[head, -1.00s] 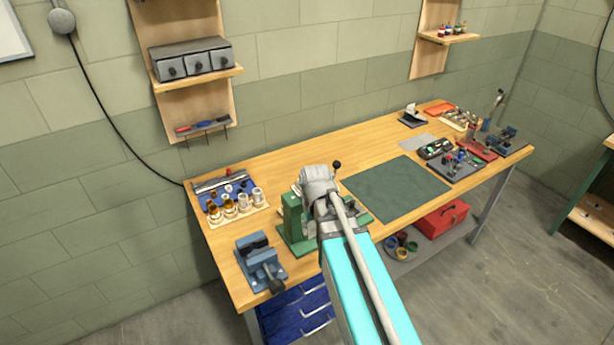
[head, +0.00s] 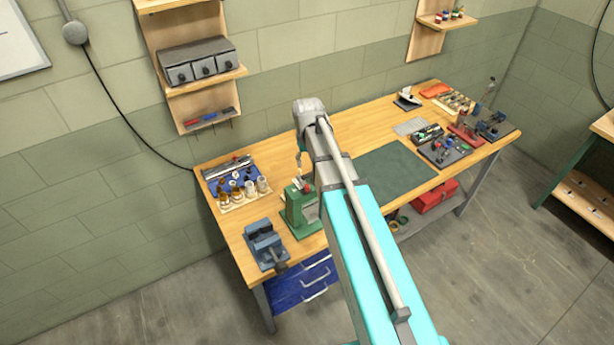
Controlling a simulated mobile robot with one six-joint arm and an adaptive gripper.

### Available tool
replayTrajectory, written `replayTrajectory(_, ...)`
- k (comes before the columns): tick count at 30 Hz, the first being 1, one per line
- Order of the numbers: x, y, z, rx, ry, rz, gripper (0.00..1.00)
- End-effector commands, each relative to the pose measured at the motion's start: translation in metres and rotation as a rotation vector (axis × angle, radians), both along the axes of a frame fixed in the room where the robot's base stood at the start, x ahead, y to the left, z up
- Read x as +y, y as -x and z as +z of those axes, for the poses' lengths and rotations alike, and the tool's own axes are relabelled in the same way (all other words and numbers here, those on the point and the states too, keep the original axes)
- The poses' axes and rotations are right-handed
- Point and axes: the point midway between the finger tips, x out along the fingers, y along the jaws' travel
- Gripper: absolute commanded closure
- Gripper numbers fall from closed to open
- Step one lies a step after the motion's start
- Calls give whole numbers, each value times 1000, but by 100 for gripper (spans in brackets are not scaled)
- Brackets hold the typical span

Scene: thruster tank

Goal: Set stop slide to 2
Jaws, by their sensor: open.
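The stop slide is not clearly made out in the head view. A green bench device (head: 300,212) stands at the front of the bench, left of the mat. It has a small red part (head: 308,187) near its top, and my arm covers its right side. My gripper (head: 299,165) hangs small below the grey end of my arm, above the green device and apart from it as far as I can see. It is open; its fingers are partly hidden and too small to show detail. No scale or number is legible.
A blue-grey vise (head: 265,246) sits at the bench's front left corner. Behind it is a tray (head: 262,198) with several bottles and jars. A dark green mat (head: 400,172) lies right of my arm. Tools and fixtures crowd the right end. Bare wood (head: 350,122) shows along the back.

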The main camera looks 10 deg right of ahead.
Motion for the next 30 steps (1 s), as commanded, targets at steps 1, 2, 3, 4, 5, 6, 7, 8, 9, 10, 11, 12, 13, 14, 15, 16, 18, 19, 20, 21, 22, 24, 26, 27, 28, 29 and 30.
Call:
replayTrajectory(1, 0, -3, 9, 0, 0, 1, 38)
replayTrajectory(2, 0, -4, 10, 0, 0, 2, 38)
replayTrajectory(3, 0, -5, 11, 0, 0, 3, 38)
replayTrajectory(4, 0, -5, 12, 0, 0, 3, 38)
replayTrajectory(5, 0, -6, 12, 0, 0, 4, 38)
replayTrajectory(6, 0, -6, 12, 0, 0, 4, 38)
replayTrajectory(7, 0, -6, 12, 0, 0, 4, 38)
replayTrajectory(8, 0, -6, 12, 0, 0, 4, 38)
replayTrajectory(9, 1, -6, 12, 0, 0, 4, 38)
replayTrajectory(10, 1, -6, 12, 0, 0, 5, 38)
replayTrajectory(11, 1, -6, 11, 0, 0, 5, 38)
replayTrajectory(12, 1, -6, 11, 0, 0, 5, 38)
replayTrajectory(13, 1, -6, 11, 0, 0, 5, 38)
replayTrajectory(14, 1, -6, 11, 0, 0, 5, 38)
replayTrajectory(15, 1, -6, 11, 0, 0, 5, 38)
replayTrajectory(16, 1, -6, 11, 0, 0, 5, 38)
replayTrajectory(18, 1, -6, 11, 0, 0, 5, 38)
replayTrajectory(19, 1, -6, 10, 0, 0, 5, 38)
replayTrajectory(20, 1, -6, 10, 0, 0, 5, 38)
replayTrajectory(21, 1, -6, 9, 0, 0, 5, 38)
replayTrajectory(22, 1, -6, 8, 0, 0, 5, 38)
replayTrajectory(24, 1, -6, 6, 0, 0, 5, 38)
replayTrajectory(26, 1, -6, 3, 0, 0, 5, 38)
replayTrajectory(27, 1, -6, 1, 0, 0, 5, 38)
replayTrajectory(28, 1, -6, -1, 0, 0, 5, 38)
replayTrajectory(29, 1, -6, -3, 0, 0, 5, 38)
replayTrajectory(30, 1, -6, -6, 0, 0, 5, 38)
